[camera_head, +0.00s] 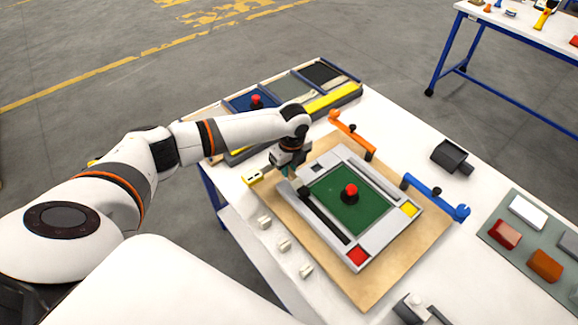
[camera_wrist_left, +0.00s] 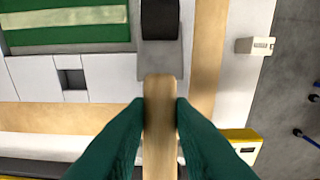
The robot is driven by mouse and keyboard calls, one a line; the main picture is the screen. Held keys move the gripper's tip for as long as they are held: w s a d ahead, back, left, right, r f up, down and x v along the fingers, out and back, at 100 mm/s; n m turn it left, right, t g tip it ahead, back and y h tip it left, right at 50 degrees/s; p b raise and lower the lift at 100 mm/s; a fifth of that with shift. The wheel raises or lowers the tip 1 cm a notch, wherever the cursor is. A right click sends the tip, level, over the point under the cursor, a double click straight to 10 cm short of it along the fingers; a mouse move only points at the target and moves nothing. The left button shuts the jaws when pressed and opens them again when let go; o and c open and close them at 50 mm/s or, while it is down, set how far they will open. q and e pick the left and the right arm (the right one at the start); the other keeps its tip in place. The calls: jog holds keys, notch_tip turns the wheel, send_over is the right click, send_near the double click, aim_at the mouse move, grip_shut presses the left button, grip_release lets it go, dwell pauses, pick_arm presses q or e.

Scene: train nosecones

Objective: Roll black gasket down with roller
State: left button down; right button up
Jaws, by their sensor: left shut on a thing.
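My left gripper (camera_head: 288,172) is shut on the wooden handle (camera_wrist_left: 160,125) of a roller, and its green fingers (camera_wrist_left: 155,125) press the handle from both sides. The black roller head (camera_wrist_left: 160,20) is over the grey frame in the wrist view; I cannot tell whether it touches. In the head view, the black gasket (camera_head: 326,219) lies as a dark strip along the near-left side of the grey frame (camera_head: 373,240), with the roller head (camera_head: 304,192) at its upper end. The frame surrounds a green panel (camera_head: 330,200) with a red-topped knob (camera_head: 350,192).
The frame lies on a wooden board (camera_head: 365,291). An orange clamp (camera_head: 352,131) and a blue clamp (camera_head: 432,194) are at its far side. Several small white blocks (camera_head: 285,244) line the near edge.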

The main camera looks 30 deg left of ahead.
pick_arm(q)
jog(key=shift+p, duration=0.35)
dwell(0.3)
jog(key=shift+s+d+r+p, duration=0.15)
jog(key=shift+d+p, duration=0.15)
jog(key=shift+d, duration=0.15)
jog(key=shift+s+d, duration=0.1)
jog(key=shift+d, duration=0.25)
jog(key=shift+d+p, duration=0.2)
jog(key=shift+p, duration=0.15)
jog(key=shift+s+p, duration=0.1)
jog(key=shift+p, duration=0.2)
jog(key=shift+s+f, duration=0.1)
jog(key=shift+f, duration=0.15)
dwell(0.8)
jog(key=shift+r+p, duration=0.15)
jog(key=shift+p, duration=0.15)
jog(key=shift+d, duration=0.25)
dwell(0.4)
jog(key=shift+d+r, duration=0.1)
jog(key=shift+d, duration=0.05)
